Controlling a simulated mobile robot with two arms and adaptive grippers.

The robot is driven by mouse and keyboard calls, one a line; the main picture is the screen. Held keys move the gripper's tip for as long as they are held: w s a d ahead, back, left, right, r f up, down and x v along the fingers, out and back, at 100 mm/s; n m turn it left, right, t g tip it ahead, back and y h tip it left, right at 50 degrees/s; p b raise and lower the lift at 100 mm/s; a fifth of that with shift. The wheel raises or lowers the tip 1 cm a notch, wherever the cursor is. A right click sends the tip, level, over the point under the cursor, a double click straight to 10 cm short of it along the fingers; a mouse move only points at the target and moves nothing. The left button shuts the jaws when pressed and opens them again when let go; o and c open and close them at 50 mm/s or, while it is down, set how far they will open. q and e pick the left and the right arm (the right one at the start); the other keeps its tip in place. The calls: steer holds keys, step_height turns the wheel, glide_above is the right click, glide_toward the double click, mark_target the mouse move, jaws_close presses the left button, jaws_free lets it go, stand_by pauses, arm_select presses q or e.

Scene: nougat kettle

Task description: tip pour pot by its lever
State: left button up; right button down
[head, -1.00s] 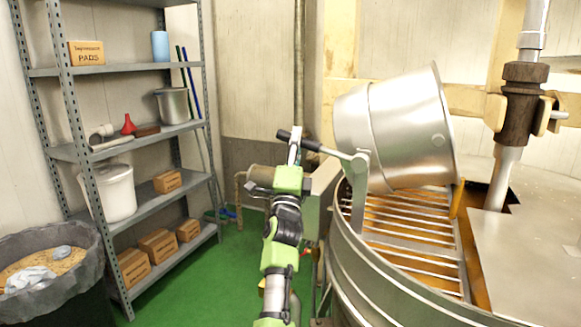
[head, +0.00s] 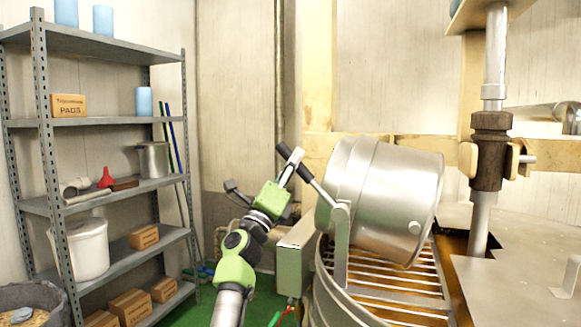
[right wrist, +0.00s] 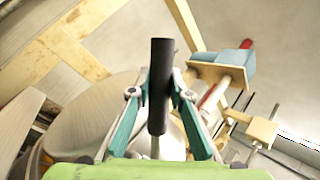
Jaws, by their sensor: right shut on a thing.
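The steel pour pot (head: 375,195) lies tipped over on its side above the grate of the kettle, its mouth turned right and a little downward. Its lever (head: 318,188) rises up and left from the pivot bracket and ends in a black grip (head: 283,150). My right gripper (head: 293,165) is shut on the lever's black grip. In the right wrist view the black grip (right wrist: 160,85) stands between the two fingers, with the pot (right wrist: 95,125) blurred behind. My left gripper is not in view.
A grey box (head: 293,258) stands beside the kettle's rim, close below my right arm. The barred grate (head: 400,290) lies under the pot, and a vertical shaft (head: 490,150) stands right of it. A metal shelf (head: 100,122) with boxes and tubs is at the left.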

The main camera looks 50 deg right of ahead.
steer(key=shift+s+r, duration=0.1)
steer(key=shift+r, duration=0.2)
steer(key=c, duration=1.8)
jaws_free()
steer(key=shift+c, duration=0.2)
steer(key=shift+f, duration=0.1)
steer(key=shift+a+f, duration=0.3)
steer(key=shift+f, duration=0.05)
steer(key=v, duration=0.6)
steer(key=shift+a+f, duration=0.15)
steer(key=shift+a, duration=0.1)
